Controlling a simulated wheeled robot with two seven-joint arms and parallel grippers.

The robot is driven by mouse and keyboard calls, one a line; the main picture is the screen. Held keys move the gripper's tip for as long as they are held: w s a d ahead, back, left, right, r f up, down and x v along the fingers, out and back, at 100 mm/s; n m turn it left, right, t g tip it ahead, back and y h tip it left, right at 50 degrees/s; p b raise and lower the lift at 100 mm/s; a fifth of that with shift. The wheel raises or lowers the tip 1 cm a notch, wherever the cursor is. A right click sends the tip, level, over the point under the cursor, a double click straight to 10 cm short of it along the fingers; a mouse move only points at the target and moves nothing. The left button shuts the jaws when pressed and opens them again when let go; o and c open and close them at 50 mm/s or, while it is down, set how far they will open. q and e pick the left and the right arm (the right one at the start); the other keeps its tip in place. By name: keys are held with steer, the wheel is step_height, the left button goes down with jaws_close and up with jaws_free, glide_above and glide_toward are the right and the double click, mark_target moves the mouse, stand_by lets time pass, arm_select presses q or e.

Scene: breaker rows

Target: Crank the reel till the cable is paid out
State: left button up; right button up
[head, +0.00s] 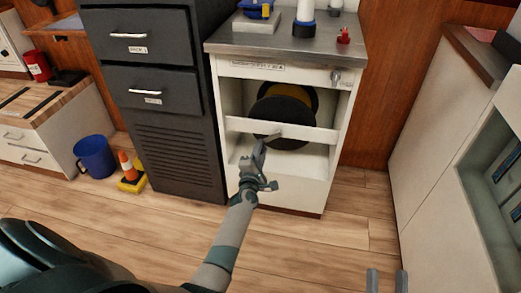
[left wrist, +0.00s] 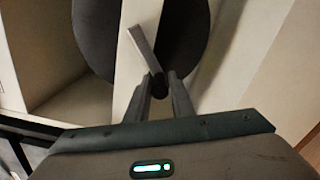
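The reel (head: 283,112) has black flanges with a yellow band of cable (head: 292,90) between them. It sits in an open bay of the white cabinet (head: 297,195), behind a white crossbar (head: 310,132). In the left wrist view, a grey crank arm (left wrist: 141,40) ends in a dark handle (left wrist: 158,86). My left gripper (head: 262,146) is at the front of the reel. In the left wrist view its fingers (left wrist: 160,88) stand on both sides of the handle and appear to touch it. My right gripper (head: 387,281) is open and empty at the bottom edge.
A dark drawer cabinet (head: 165,100) stands against the reel cabinet's left side. A blue bucket (head: 95,157) and an orange cone (head: 127,168) stand on the floor at left. Small items, including a red one (head: 343,36), stand on the metal top. A light cabinet (head: 425,150) is at right.

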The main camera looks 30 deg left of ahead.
arm_select(q)
steer(key=shift+o, duration=1.2)
